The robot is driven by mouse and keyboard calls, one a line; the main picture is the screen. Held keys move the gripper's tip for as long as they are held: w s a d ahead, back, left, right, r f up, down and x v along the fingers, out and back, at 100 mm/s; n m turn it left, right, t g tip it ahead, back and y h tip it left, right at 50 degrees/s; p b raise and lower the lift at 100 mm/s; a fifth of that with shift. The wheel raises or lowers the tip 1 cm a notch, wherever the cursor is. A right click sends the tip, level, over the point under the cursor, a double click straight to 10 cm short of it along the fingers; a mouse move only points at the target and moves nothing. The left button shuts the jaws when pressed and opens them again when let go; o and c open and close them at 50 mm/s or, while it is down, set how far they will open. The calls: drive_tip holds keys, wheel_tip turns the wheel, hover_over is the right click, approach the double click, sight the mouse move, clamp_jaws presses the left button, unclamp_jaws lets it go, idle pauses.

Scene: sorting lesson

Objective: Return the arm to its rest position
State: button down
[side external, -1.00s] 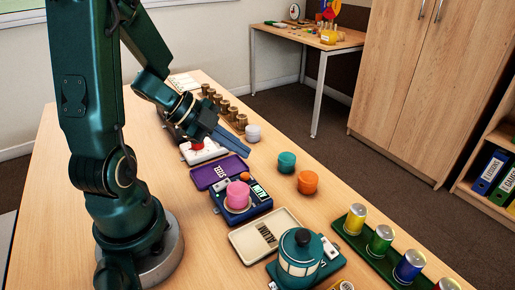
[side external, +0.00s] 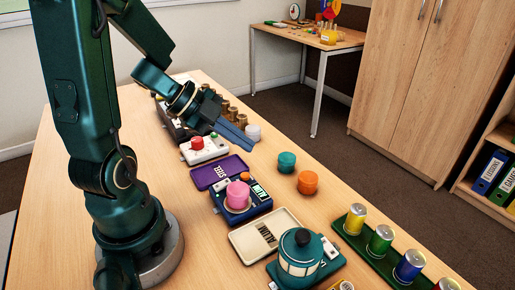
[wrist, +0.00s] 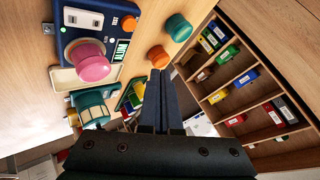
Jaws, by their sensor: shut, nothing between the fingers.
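My gripper (side external: 243,143) is shut and empty, held above the far part of the table, near the white cylinder (side external: 253,132). In the wrist view its two dark fingers (wrist: 160,75) lie together with nothing between them. My arm is bent forward over the table from its round base. Below and nearer than the gripper stand a white box with a red button (side external: 197,143) and a blue scale (side external: 243,203) bearing a pink cylinder (side external: 238,194). The pink cylinder also shows in the wrist view (wrist: 90,64).
A teal cylinder (side external: 287,162) and an orange cylinder (side external: 308,182) stand on the table's right side. A purple plate (side external: 218,171), a cream tray (side external: 250,243), a teal pot (side external: 300,256) and a green rack (side external: 373,255) of colored cans fill the front. Brown pieces (side external: 228,112) stand at the back.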

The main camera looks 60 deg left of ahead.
drive_tip(key=w+d+r+n+t+y, duration=0.2)
drive_tip(key=w+r+n+t+y, duration=0.1)
drive_tip(key=r, duration=0.4)
drive_tip(key=w+d+r+n+t+y, duration=0.1)
drive_tip(key=w+r+n+t+y, duration=0.15)
drive_tip(key=r, duration=0.45)
drive_tip(key=s+d+f+n+g, duration=0.3)
drive_tip(key=s+f+n+g, duration=0.1)
drive_tip(key=s, duration=0.3)
drive_tip(key=s+d+f+n+g+h, duration=0.1)
drive_tip(key=s+d+f+n+g, duration=0.2)
drive_tip(key=s, duration=0.4)
drive_tip(key=shift+d+f+n+g, duration=0.35)
drive_tip(key=shift+f+n+g, duration=0.3)
drive_tip(key=shift+n, duration=0.4)
